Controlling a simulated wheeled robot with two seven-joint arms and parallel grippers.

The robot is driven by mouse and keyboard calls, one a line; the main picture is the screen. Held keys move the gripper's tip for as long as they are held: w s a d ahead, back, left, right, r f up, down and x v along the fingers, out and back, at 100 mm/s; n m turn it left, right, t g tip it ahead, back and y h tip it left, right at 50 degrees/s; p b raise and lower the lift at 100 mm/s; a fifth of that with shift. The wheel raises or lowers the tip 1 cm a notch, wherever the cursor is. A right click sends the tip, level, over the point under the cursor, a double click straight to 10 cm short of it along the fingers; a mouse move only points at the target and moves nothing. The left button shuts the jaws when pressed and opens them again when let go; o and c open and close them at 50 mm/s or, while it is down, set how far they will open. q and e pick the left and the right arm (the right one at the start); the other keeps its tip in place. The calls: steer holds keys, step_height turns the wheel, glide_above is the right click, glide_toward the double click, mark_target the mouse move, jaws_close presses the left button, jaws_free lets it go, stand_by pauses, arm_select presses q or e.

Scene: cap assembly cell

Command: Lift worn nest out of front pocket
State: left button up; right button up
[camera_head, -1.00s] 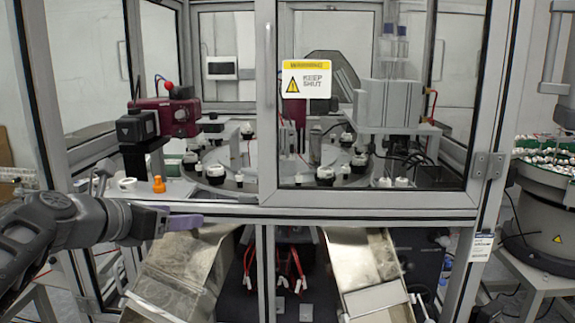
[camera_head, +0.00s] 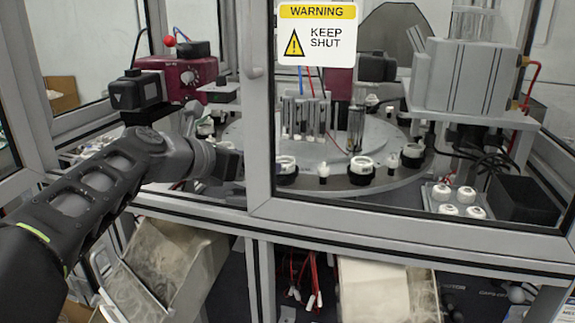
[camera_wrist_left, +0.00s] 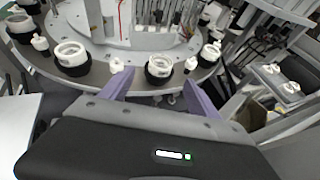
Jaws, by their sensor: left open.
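A round dial plate (camera_head: 325,188) carries several black nests with white rings around its rim. In the left wrist view, one nest (camera_wrist_left: 158,68) sits at the near rim, ahead of and between the two purple fingers of my left gripper (camera_wrist_left: 160,92). The fingers are apart, with nothing between their tips. I cannot tell which nest is worn. In the head view my left gripper (camera_head: 232,165) is inside the cell at the dial's left front. Its fingertips are hidden behind the door post. Another nest (camera_head: 286,168) shows just right of the post. My right gripper is not in view.
A glazed door with a warning sign (camera_head: 317,34) covers the right part of the cell front. A maroon unit (camera_head: 182,77) stands behind my left arm. A tray of white parts (camera_head: 430,190) and a black bin (camera_head: 522,203) lie at right. Metal chutes are below.

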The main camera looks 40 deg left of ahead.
arm_select(q)
steer(key=shift+x, duration=1.35)
steer(key=shift+p+x, duration=0.3)
steer(key=shift+x, duration=2.35)
steer(key=shift+d+r, duration=0.1)
steer(key=shift+r, duration=0.05)
steer(key=c, duration=1.5)
steer(key=shift+r, duration=0.1)
step_height(320, 180, up, 10)
steer(key=p, duration=0.3)
